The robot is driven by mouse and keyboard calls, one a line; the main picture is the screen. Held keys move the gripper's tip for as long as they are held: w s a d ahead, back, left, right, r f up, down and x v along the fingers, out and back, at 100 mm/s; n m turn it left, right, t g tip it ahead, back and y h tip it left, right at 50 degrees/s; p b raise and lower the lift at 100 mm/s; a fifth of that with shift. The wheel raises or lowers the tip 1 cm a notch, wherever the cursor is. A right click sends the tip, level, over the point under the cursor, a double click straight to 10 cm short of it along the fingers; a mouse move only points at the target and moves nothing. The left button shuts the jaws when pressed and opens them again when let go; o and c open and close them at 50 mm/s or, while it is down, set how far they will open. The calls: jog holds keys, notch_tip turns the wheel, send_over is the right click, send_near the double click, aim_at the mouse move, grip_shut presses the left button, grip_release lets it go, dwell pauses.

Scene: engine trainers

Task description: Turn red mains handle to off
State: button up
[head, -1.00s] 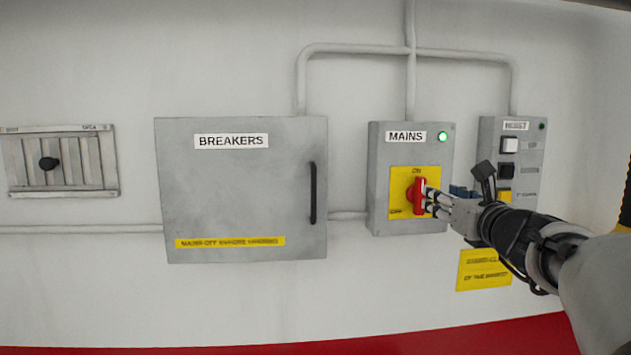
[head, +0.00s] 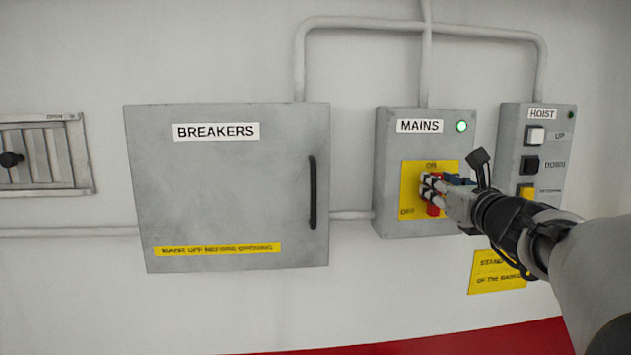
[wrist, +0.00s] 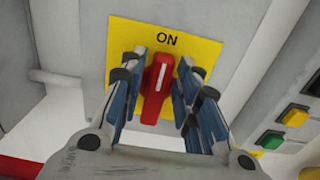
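The red mains handle (wrist: 157,85) stands upright on its yellow plate, its white line pointing to the ON mark, in the wrist view. In the head view the handle (head: 433,208) is mostly hidden behind my fingers. The grey MAINS box (head: 390,185) has a lit green lamp (head: 461,127) at its top right. My gripper (head: 437,190) is at the front of the handle. In the wrist view my gripper (wrist: 158,90) is open, with fingers on both sides of the handle and gaps between them and it.
The grey BREAKERS cabinet (head: 225,205) with a black handle (head: 312,192) is closed at the left. The HOIST box (head: 510,150) with several buttons is close at the right. A yellow sign (head: 497,271) is below my arm. Conduits run along the wall.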

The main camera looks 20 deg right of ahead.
grip_shut()
jog(key=shift+n+b, duration=0.4)
jog(key=shift+b, duration=0.2)
jog(key=n+b, duration=0.5)
jog(key=b, duration=0.1)
jog(key=a+f+n+b, duration=0.1)
jog(key=n+b, duration=0.5)
jog(key=a+f+n+b, duration=0.1)
jog(key=n+b, duration=0.5)
jog(key=shift+w+a+f, duration=0.1)
jog(key=shift+w, duration=0.15)
jog(key=shift+n, duration=0.3)
jog(key=shift+o, duration=1.5)
grip_release()
